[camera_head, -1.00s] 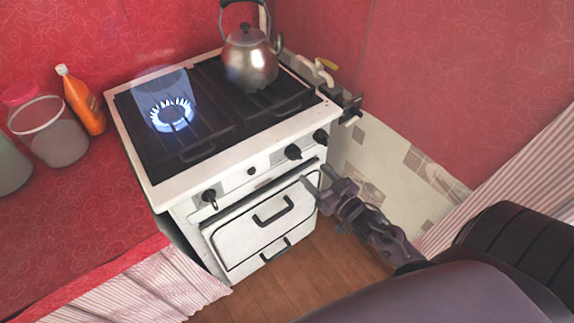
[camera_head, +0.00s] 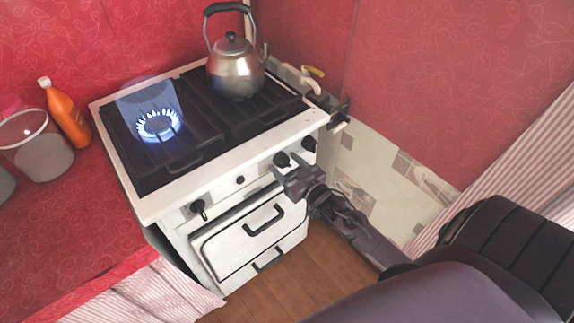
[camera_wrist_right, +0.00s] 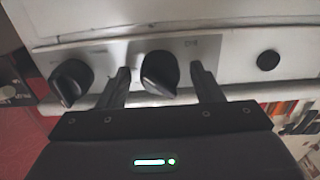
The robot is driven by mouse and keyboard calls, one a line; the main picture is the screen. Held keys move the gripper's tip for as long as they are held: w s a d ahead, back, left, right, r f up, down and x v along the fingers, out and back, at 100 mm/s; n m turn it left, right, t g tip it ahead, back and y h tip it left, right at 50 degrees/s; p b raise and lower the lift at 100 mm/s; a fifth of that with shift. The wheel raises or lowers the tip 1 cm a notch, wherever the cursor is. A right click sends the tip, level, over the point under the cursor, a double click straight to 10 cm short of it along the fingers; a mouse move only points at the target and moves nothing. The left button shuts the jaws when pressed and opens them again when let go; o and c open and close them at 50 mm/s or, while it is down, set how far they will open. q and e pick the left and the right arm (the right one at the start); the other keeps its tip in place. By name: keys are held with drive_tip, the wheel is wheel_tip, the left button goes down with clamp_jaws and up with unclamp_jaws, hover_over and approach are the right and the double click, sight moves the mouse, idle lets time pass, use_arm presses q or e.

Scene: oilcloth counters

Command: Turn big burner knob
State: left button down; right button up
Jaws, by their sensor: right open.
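The white stove (camera_head: 160,203) has dark knobs along its front panel. A knob (camera_head: 281,159) right of the small round button is right by my right gripper (camera_head: 288,168). In the right wrist view this knob (camera_wrist_right: 158,73) stands between the two open fingers, with a gap on each side. A neighbouring knob (camera_wrist_right: 70,83) is outside the fingers. The far-right knob (camera_head: 309,144) and the left knob (camera_head: 198,208) also show in the head view. No readable label shows which is the big burner knob. My left gripper is out of view.
A blue flame (camera_head: 158,125) burns on the left burner. A metal kettle (camera_head: 236,72) stands on the right side of the stovetop. An orange bottle (camera_head: 66,113) and a jar (camera_head: 38,145) stand on the red counter. The oven handle (camera_head: 263,220) sticks out below the panel.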

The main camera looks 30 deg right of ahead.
drive_tip(key=c, duration=0.8)
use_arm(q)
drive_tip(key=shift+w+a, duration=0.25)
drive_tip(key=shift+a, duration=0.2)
use_arm(e)
drive_tip(key=shift+c, duration=1)
